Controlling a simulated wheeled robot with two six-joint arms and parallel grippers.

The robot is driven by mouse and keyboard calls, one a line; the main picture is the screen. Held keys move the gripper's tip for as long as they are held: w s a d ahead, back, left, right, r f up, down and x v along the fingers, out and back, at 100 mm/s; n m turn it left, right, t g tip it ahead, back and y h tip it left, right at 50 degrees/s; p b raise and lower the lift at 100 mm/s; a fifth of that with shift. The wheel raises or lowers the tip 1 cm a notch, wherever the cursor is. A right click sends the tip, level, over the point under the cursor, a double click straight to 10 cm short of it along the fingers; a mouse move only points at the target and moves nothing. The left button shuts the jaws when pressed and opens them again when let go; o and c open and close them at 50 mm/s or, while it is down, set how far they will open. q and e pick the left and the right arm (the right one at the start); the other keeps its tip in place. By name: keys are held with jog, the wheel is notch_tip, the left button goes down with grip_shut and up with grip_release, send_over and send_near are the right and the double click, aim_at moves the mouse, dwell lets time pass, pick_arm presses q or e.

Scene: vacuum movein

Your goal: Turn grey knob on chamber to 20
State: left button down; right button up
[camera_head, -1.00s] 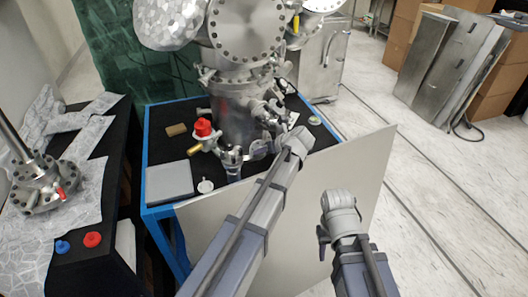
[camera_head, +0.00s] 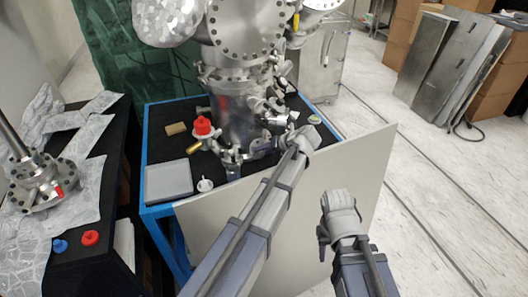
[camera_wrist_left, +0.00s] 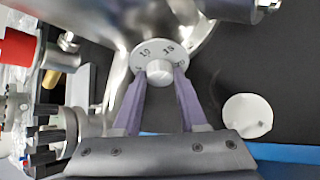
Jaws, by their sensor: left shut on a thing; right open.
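The steel chamber (camera_head: 236,118) stands on the black tabletop. In the left wrist view the grey knob (camera_wrist_left: 159,71) sits at the front of a round pale dial (camera_wrist_left: 150,50) with printed numbers that look like 10 and 15. No pointer mark is readable. My left gripper (camera_wrist_left: 159,80) is shut on the grey knob, one purple finger on each side. In the head view my left gripper (camera_head: 258,149) reaches the chamber's lower front; the knob is too small to tell there. My right gripper (camera_head: 323,237) is open and empty, low in front of the pale panel, its fingers hard to make out.
A red-capped valve (camera_head: 203,127) and pipe fittings crowd the chamber's base. A grey tray (camera_head: 168,181) and a small white disc (camera_head: 205,185) lie on the blue-framed table (camera_head: 158,211). The disc also shows in the wrist view (camera_wrist_left: 247,116). A pale panel (camera_head: 300,210) leans in front.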

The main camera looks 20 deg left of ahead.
pick_arm(q)
jog(key=shift+d+f+m+g+y+b, duration=0.15)
jog(key=shift+m+g+y+b, duration=0.15)
jog(key=shift+m+y+b, duration=0.85)
jog(key=shift+m+h, duration=0.25)
jog(key=shift+m, duration=0.2)
jog(key=shift+c, duration=2.2)
grip_release()
jog(key=shift+p, duration=0.35)
